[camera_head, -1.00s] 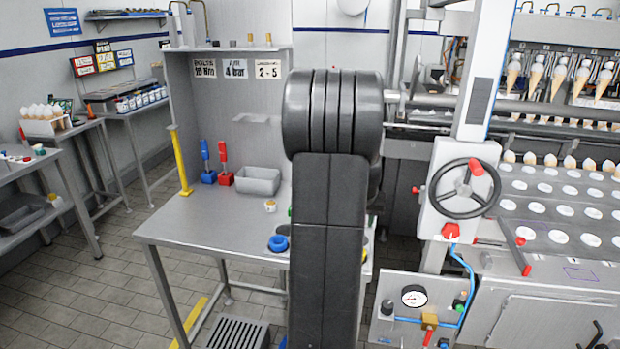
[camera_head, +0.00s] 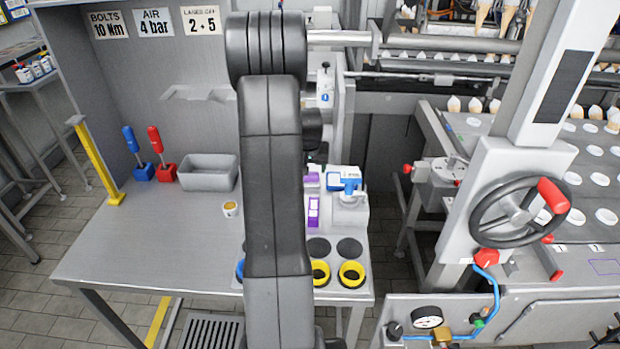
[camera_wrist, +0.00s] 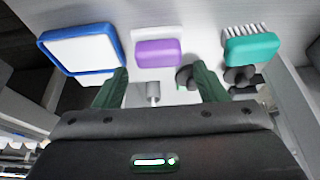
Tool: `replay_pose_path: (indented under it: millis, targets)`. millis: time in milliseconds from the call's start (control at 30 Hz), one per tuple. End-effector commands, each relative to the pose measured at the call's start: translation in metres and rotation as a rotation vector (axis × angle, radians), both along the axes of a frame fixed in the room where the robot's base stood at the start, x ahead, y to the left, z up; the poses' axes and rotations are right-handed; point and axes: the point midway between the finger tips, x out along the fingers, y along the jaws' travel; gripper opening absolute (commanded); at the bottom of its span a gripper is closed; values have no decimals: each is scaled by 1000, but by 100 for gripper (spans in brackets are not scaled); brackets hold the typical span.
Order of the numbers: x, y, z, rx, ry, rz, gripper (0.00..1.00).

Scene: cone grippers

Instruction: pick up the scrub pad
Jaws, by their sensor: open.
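A purple block that looks like the scrub pad (camera_wrist: 158,53) lies in the middle of the wrist view, with a white strip along its far side. My gripper (camera_wrist: 158,74) is open and empty; its two green fingers point toward the pad, one toward each side, with the pad just beyond the tips. Contact cannot be told. In the head view my arm hides most of the gripper, and small purple patches (camera_head: 314,211) show right of the arm; I cannot tell which is the pad.
In the wrist view a blue-framed white piece (camera_wrist: 82,48) lies left of the pad and a teal brush (camera_wrist: 252,46) right. The head view shows a grey bin (camera_head: 208,173), a small cup (camera_head: 230,209) and yellow rings (camera_head: 351,273) on the workbench (camera_head: 150,245).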

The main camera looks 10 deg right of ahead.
Motion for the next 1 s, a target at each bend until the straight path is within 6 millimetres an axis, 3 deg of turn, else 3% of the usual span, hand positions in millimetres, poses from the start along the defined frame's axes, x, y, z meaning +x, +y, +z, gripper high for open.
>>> replay_pose_path:
  millis: [400, 733, 900, 1000]
  targets:
    - [14, -5, -41, 0, 3, 1, 65]
    - [17, -5, -46, 0, 1, 0, 65]
    - [16, -5, -46, 0, 1, 0, 37]
    - [16, -5, -46, 0, 1, 0, 33]
